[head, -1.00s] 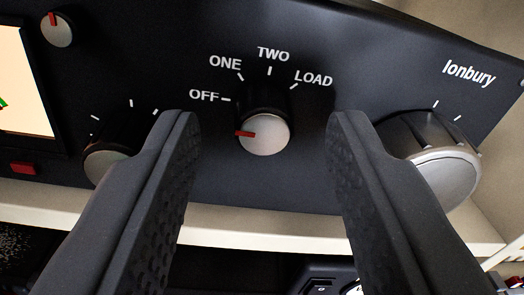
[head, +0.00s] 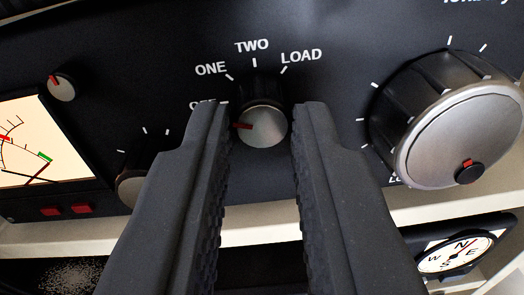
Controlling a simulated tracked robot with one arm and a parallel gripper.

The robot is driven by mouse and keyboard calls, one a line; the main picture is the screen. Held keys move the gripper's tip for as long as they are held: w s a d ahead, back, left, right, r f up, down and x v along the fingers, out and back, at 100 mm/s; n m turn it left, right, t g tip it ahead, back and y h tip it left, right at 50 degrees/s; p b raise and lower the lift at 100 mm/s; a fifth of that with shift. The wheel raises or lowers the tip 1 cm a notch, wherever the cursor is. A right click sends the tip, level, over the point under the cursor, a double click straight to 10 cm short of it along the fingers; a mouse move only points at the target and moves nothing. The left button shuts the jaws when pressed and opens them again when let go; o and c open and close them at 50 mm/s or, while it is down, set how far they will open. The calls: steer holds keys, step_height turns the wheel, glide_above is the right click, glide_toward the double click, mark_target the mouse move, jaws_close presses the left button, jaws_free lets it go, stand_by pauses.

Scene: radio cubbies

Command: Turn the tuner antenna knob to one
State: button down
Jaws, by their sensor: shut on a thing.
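The tuner antenna knob (head: 263,125) is a small black knob with a silver face, in the middle of the black tuner panel (head: 330,60). Its red pointer points left, toward the OFF mark. The labels ONE, TWO and LOAD show above it. OFF is partly hidden by my left finger. My gripper (head: 262,118) is shut on the knob, one dark finger on each side.
A large silver knob (head: 460,135) stands out on the right. Another knob (head: 132,186) is partly behind my left finger. A lit meter (head: 40,140), red buttons (head: 80,209) and a small knob (head: 61,87) are left. A shelf edge (head: 260,233) and compass dial (head: 458,252) are below.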

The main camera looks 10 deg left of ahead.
steer(key=m, duration=0.2)
steer(key=m+p, duration=0.1)
steer(key=shift+d+r+m, duration=0.1)
steer(key=shift+r+m, duration=0.1)
steer(key=shift+m, duration=0.2)
steer(key=shift+m+p, duration=0.45)
steer(key=shift+m, duration=0.15)
steer(key=shift+f, duration=0.1)
steer(key=c, duration=1.3)
jaws_free()
steer(key=shift+s, duration=0.15)
steer(key=shift+s+b, duration=1.4)
steer(key=shift+s, duration=5.35)
